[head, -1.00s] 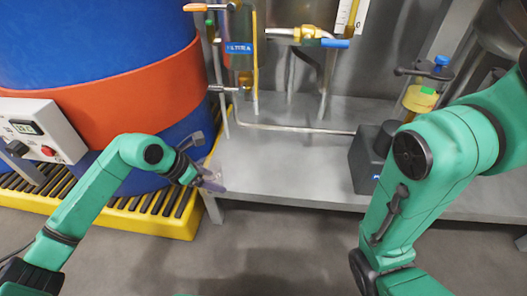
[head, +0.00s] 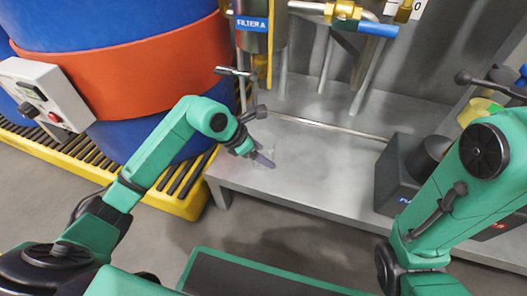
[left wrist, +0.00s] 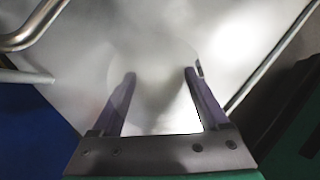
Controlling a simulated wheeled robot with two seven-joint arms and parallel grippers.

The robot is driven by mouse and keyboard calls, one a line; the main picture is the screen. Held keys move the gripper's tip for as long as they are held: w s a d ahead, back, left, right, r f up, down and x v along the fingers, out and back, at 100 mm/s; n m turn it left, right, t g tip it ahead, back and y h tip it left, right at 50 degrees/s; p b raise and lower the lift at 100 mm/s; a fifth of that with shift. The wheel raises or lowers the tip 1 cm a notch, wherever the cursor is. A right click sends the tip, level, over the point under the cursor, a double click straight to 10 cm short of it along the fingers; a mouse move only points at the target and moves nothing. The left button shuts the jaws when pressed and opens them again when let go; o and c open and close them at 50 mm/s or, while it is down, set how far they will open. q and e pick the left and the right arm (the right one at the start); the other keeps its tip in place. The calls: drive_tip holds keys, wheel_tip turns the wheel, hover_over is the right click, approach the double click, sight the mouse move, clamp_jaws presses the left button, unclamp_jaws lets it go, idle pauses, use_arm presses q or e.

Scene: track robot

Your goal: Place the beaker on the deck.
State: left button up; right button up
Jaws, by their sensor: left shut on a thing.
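The deck (head: 315,175) is a low grey metal shelf in the middle of the head view; its pale top fills much of the left wrist view (left wrist: 215,40). My left gripper (head: 266,161) is over the deck's left part, near its front edge. In the left wrist view its two purple fingers (left wrist: 160,85) stand apart, shut on the beaker (left wrist: 158,100). The beaker is clear glass and very faint, so its outline and base are hard to make out. I cannot tell whether it touches the deck. My right gripper is out of view.
A blue drum with an orange band (head: 120,75) stands on a yellow grated pallet (head: 170,197) at left. Filter pipework (head: 255,35) rises behind the deck, and a thin pipe (head: 330,128) runs across it. A dark box (head: 398,170) sits at right. The deck's middle is clear.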

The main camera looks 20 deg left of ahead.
use_arm(q)
drive_tip(key=o, duration=1.2)
drive_tip(key=shift+r, duration=0.2)
drive_tip(key=p+v, duration=0.4)
drive_tip(key=v, duration=0.3)
drive_tip(key=shift+s, duration=0.1)
